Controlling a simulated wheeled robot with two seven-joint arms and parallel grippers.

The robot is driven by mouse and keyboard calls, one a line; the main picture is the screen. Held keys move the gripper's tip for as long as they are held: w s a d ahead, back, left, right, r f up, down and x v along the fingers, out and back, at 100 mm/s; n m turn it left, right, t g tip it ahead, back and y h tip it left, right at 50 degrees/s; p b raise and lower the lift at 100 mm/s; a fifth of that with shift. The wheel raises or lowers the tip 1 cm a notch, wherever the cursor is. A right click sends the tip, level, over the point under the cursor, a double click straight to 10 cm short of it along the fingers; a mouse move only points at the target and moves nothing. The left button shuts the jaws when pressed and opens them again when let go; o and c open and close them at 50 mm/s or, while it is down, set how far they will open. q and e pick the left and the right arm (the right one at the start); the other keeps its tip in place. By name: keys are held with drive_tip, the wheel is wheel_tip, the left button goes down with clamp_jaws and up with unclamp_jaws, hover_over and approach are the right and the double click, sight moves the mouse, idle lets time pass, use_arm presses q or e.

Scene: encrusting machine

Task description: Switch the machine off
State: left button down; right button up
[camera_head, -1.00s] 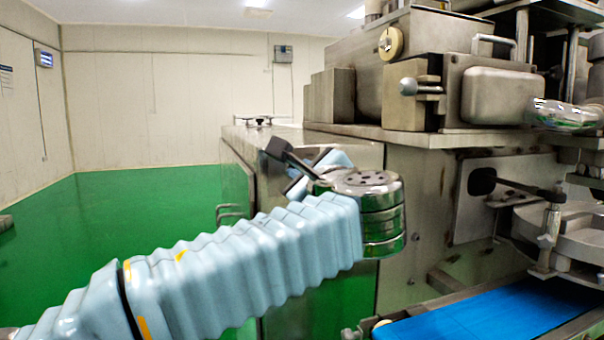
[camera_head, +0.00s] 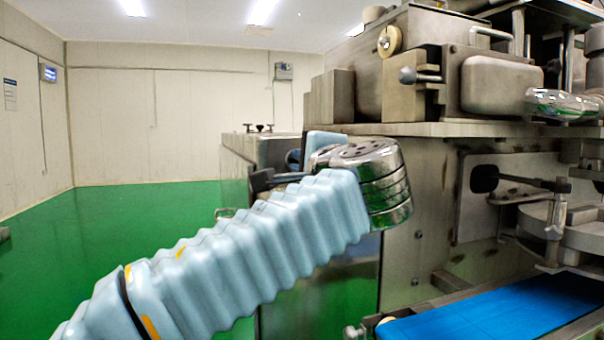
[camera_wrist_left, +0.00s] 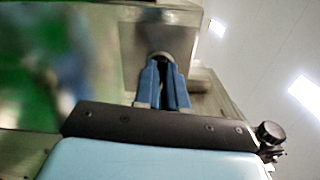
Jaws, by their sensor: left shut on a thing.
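The encrusting machine (camera_head: 415,225) is a large grey metal body on the right in the head view. My left arm comes in from the lower left, and its wrist hides most of the left gripper against the machine's side. In the left wrist view the left gripper (camera_wrist_left: 162,78) has its two blue fingers close together. They are shut on a small round knob-like part (camera_wrist_left: 160,57) at a metal box face (camera_wrist_left: 160,32). The knob is mostly hidden by the fingertips, so its turn position cannot be told. My right gripper is in neither view.
A blue conveyor belt (camera_head: 500,312) runs at the lower right, below a round metal plate and levers. The machine's upper housing (camera_head: 500,85) overhangs to the right. Open green floor (camera_head: 130,235) lies to the left, before pale walls.

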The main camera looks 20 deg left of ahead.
use_arm(q)
drive_tip(key=n+b, duration=0.2)
drive_tip(key=n, duration=0.2)
drive_tip(key=n+b, duration=0.2)
drive_tip(key=n, duration=0.2)
drive_tip(key=shift+f+n, duration=0.2)
drive_tip(key=shift+n, duration=0.2)
drive_tip(key=shift+d+n, duration=0.1)
drive_tip(key=shift+n, duration=0.2)
drive_tip(key=c, duration=1.2)
unclamp_jaws()
drive_tip(key=shift+r, duration=0.1)
